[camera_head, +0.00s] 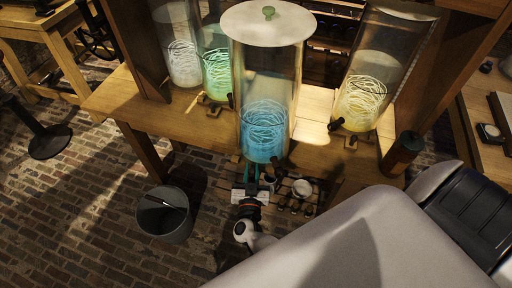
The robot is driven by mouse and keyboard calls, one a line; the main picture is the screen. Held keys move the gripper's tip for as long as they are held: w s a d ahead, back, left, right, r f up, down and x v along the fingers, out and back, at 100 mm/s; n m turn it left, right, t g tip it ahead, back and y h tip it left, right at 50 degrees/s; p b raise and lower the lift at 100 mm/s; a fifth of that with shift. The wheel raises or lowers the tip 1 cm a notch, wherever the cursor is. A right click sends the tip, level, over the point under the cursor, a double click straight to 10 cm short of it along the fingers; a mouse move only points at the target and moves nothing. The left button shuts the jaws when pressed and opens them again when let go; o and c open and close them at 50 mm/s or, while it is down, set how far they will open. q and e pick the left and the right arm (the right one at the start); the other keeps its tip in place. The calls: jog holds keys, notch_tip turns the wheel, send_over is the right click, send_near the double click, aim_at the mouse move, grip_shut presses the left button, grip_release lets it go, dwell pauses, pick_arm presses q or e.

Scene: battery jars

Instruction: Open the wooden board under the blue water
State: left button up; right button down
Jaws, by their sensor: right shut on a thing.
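The tall glass jar with blue water (264,131) stands at the front edge of the wooden table, with a white lid on top. A dark tap (278,166) sticks out low at its right front. My right gripper (258,179) is just below the jar at the table's front edge, with greenish fingers pointing up to it. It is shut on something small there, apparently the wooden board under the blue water. The board is largely hidden by the gripper and the jar, so its position cannot be told. My left gripper is not in view.
Jars with white (184,65), green (216,75) and yellow (361,103) contents stand behind on the table. A grey bucket (164,214) is on the brick floor at left. A dark bottle (402,154) stands at right.

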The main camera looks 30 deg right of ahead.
jog(key=shift+s+a, duration=0.6)
jog(key=shift+a, duration=0.1)
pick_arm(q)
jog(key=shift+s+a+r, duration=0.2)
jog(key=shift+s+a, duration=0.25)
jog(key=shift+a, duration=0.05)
pick_arm(e)
jog(key=shift+s+a+f, duration=0.1)
jog(key=shift+a, duration=0.05)
jog(key=c, duration=1.3)
grip_release()
